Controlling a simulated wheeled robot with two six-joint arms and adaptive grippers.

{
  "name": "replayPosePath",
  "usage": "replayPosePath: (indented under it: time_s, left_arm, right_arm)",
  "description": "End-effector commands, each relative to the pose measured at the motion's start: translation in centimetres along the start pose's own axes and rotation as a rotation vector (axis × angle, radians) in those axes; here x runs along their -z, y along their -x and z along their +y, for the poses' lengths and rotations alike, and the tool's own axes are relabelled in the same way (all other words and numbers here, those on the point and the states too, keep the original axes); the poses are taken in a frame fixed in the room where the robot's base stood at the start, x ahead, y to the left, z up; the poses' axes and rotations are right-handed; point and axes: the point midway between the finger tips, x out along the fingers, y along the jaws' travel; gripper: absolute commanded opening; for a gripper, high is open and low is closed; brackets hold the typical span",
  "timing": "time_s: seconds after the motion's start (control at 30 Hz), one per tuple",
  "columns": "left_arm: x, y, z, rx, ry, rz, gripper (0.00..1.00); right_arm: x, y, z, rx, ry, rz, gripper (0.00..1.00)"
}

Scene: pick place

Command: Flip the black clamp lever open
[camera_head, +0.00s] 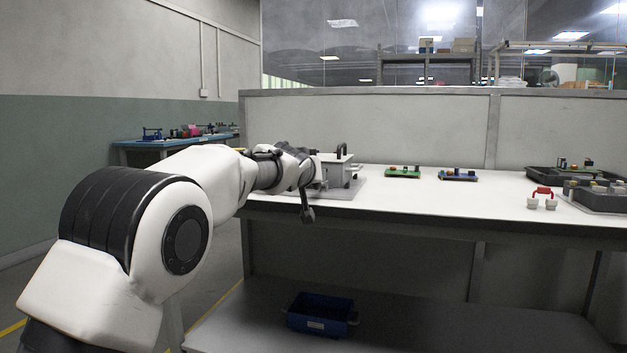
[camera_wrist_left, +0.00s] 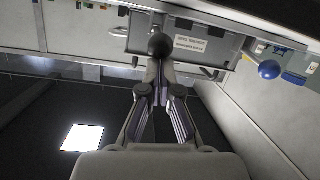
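A grey clamp fixture (camera_head: 336,174) sits at the left end of the white table, with a dark loop-shaped handle (camera_head: 342,150) on top. It also shows in the left wrist view (camera_wrist_left: 207,45), with a white label. In that view a black ball knob (camera_wrist_left: 160,45), apparently the clamp lever's end, is right at the tips of my left gripper (camera_wrist_left: 160,70). The fingers run close together towards it; whether they grip it is unclear. In the head view a dark knob (camera_head: 308,214) hangs below my left wrist at the table's front edge. My right gripper is out of view.
Green (camera_head: 403,172) and blue (camera_head: 458,175) boards lie mid-table. A red-handled white part (camera_head: 542,198) and dark trays (camera_head: 604,198) are at the right. A blue bin (camera_head: 322,313) is on the lower shelf.

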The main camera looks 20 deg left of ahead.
Motion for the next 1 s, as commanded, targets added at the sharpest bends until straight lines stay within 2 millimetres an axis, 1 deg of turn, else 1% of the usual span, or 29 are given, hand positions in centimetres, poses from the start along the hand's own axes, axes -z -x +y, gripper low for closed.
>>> replayPosePath:
  time_s: [0.03, 0.3, 0.47, 0.83, 0.93, 1.0]
  left_arm:
    - [-1.0, -0.2, -0.2, 0.004, -0.001, -0.012, 0.00]
    - [-2.0, -0.4, -0.3, 0.007, -0.001, -0.022, 0.00]
    - [-2.3, -0.5, -0.4, 0.008, -0.002, -0.026, 0.00]
    - [-2.2, -0.4, -0.4, 0.008, -0.001, -0.026, 0.00]
    - [-1.5, -0.3, -0.4, 0.008, -0.001, -0.024, 0.00]
    - [-0.6, 0.0, -0.4, 0.007, -0.001, -0.022, 0.00]
  right_arm:
    - [0.0, -0.6, 0.0, 0.000, -0.001, 0.001, 0.40]
    - [0.1, -1.2, 0.0, 0.000, -0.003, 0.002, 0.40]
    - [0.1, -1.2, 0.0, 0.000, -0.003, 0.002, 0.40]
    - [0.1, -1.2, 0.0, 0.000, -0.003, 0.002, 0.40]
    - [0.1, -0.5, 0.0, 0.000, -0.002, 0.001, 0.40]
    - [0.0, 0.3, 0.0, 0.000, -0.001, 0.001, 0.40]
